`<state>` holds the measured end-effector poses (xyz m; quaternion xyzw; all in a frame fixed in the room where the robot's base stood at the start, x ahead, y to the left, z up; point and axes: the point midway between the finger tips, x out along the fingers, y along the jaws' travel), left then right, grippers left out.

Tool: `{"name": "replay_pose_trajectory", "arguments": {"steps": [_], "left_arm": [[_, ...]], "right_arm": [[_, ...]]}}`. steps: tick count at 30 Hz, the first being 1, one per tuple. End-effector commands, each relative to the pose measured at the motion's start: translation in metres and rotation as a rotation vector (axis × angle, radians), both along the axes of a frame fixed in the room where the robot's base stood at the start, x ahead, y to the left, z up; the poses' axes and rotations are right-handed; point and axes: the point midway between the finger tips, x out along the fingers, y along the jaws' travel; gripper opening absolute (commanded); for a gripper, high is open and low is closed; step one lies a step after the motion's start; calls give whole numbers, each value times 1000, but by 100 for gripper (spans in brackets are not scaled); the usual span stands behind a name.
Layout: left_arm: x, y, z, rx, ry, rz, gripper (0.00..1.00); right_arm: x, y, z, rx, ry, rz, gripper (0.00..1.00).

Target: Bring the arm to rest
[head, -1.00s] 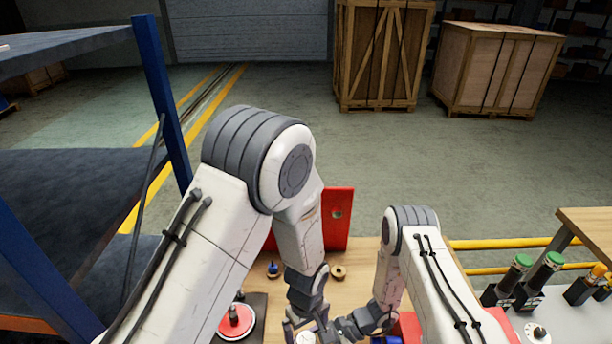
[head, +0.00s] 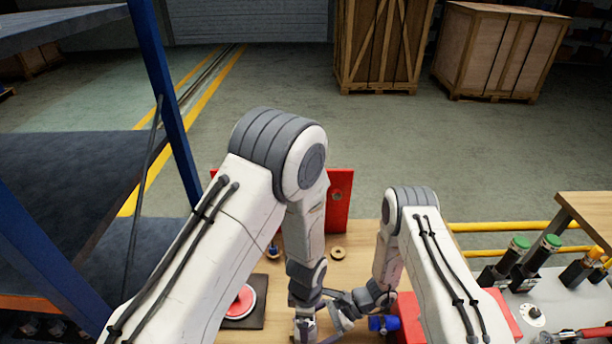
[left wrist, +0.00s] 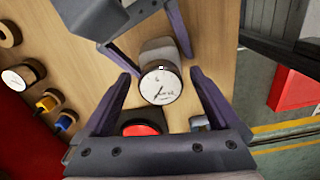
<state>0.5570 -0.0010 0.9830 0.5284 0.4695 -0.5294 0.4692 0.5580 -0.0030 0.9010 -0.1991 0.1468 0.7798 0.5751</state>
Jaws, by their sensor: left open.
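My left arm comes in from the left in the head view, bent at the elbow, with its forearm hanging down over the wooden table. My left gripper (head: 305,328) is low over the table; in the left wrist view its purple fingers (left wrist: 160,88) are spread apart. A round white-faced gauge (left wrist: 161,86) shows between and beyond the fingertips, with no clear contact. My right gripper (head: 340,312) is close beside the left one. In the left wrist view its fingers (left wrist: 155,45) flank the gauge's housing; whether they grip it is unclear.
The table (head: 350,268) holds a red button on a dark base (head: 240,303), a small brass ring (head: 338,253) and a blue part (head: 383,323). A red panel (head: 340,200) stands behind. A blue-framed shelf (head: 165,110) is close on the left.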

Motion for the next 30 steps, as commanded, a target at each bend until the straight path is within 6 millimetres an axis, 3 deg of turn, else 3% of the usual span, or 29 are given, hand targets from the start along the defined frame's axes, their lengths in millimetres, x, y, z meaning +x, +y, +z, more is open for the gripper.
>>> {"name": "replay_pose_trajectory", "arguments": {"steps": [3, 21, 30], "left_arm": [[0, 0, 0, 0, 0, 135, 95], [0, 0, 0, -1, 0, -566, 95], [0, 0, 1, -1, -1, -828, 95]], "right_arm": [[0, 0, 0, 0, 0, 0, 100], [0, 0, 0, 0, 0, 0, 100], [0, 0, 0, 0, 0, 0, 100]]}}
